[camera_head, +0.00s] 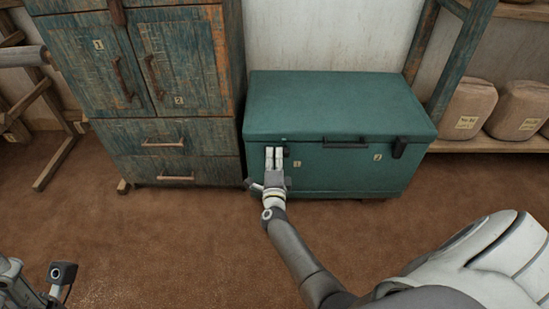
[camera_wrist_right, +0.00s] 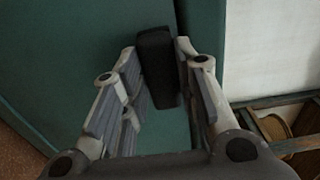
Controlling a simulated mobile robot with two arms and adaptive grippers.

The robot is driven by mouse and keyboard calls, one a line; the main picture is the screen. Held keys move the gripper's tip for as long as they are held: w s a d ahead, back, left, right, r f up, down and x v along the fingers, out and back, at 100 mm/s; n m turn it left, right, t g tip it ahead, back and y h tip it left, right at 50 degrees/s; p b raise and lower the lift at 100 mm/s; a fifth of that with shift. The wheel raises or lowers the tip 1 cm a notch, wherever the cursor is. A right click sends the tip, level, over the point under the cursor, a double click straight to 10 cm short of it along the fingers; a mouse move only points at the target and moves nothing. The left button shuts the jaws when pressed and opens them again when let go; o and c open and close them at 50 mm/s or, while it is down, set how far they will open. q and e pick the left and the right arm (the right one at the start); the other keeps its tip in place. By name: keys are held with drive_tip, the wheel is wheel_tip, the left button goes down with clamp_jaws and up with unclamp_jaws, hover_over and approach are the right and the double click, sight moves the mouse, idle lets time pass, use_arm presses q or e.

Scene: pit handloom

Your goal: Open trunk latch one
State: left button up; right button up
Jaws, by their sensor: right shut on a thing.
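The green trunk (camera_head: 340,105) stands on the brown floor against the wall with its lid down. Label 1 (camera_head: 297,164) is on its left front and label 2 (camera_head: 377,157) on its right front. My right gripper (camera_head: 274,155) is at the left front, just under the lid edge, beside label 1. In the right wrist view its fingers (camera_wrist_right: 166,85) are shut on the dark latch one (camera_wrist_right: 157,65); in the head view the gripper mostly hides this latch. Dark latch two (camera_head: 400,147) hangs at the lid's right front. Part of my left gripper (camera_head: 35,285) shows at the lower left; its fingers are unclear.
A worn blue-green cabinet (camera_head: 180,110) with doors and drawers stands close to the trunk's left. A dark handle (camera_head: 345,144) is on the trunk's front middle. Wrapped bundles (camera_head: 468,108) sit on a shelf at right. The floor in front is clear.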

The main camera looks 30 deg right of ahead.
drive_tip(key=o, duration=1)
drive_tip(key=shift+s, duration=0.1)
drive_tip(key=v, duration=0.7)
drive_tip(key=shift+s+a, duration=0.1)
drive_tip(key=shift+s, duration=0.05)
